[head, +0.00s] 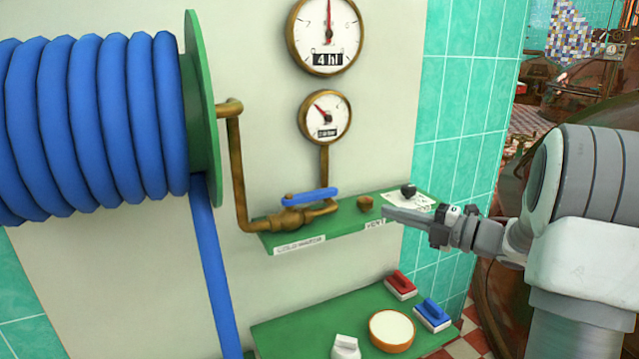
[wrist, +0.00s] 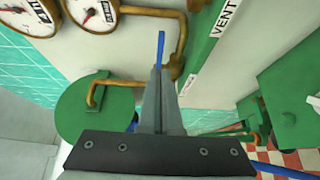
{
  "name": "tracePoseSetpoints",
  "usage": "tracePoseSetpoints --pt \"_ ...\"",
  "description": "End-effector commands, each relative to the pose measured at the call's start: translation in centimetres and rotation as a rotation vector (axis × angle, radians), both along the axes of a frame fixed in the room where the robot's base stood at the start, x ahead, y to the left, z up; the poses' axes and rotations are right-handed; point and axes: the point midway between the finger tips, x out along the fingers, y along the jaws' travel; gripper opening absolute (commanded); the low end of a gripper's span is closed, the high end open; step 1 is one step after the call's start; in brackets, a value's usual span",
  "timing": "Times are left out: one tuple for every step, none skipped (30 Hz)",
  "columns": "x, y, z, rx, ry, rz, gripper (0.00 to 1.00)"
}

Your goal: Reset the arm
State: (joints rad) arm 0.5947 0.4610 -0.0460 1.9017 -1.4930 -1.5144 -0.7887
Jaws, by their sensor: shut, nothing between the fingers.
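My gripper (head: 392,214) reaches in from the right in the head view, its fingers pointing left at the front of the upper green shelf (head: 345,218). Its fingers are closed together with nothing between them. In the wrist view the closed gripper fingers (wrist: 158,72) point up the picture, toward the wall with the brass pipes. A small brown knob (head: 365,203) stands on the shelf just behind the fingertips, near the label "VENT" (head: 375,223). I cannot tell whether the fingers touch the shelf edge.
A blue-handled valve (head: 310,197) sits on the brass pipe, left of my gripper. A dark knob (head: 408,190) stands at the shelf's right end. A hose reel (head: 203,100) is far left. The lower green shelf (head: 290,335) holds red and blue switches (head: 401,285) and a round dish (head: 392,330).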

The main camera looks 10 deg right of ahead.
Motion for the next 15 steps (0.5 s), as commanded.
tracePoseSetpoints --pt "0.4 0.3 0.6 -0.005 0.004 -0.023 0.00" --pt "0.7 0.4 0.9 -0.006 0.009 -0.046 0.00" --pt "1.3 0.5 1.6 -0.009 0.017 -0.086 0.00" --pt "1.7 0.6 2.1 -0.008 0.026 -0.122 0.00" --pt "2.2 0.7 2.7 -0.005 0.036 -0.162 0.00" --pt "2.7 0.6 3.5 0.001 0.051 -0.221 0.00" --pt "3.1 0.6 4.2 0.007 0.065 -0.268 0.00" --pt "3.4 0.5 4.8 0.018 0.079 -0.317 0.00" --pt "3.6 0.5 5.6 0.037 0.099 -0.380 0.00" --pt "3.8 0.3 6.3 0.052 0.113 -0.428 0.00" --pt "3.8 0.2 6.8 0.071 0.130 -0.473 0.00" --pt "3.7 0.0 7.5 0.097 0.153 -0.534 0.00" --pt "3.6 -0.1 8.0 0.120 0.171 -0.578 0.00" --pt "3.3 -0.3 8.4 0.145 0.190 -0.621 0.00" --pt "2.9 -0.4 8.9 0.178 0.218 -0.678 0.00"
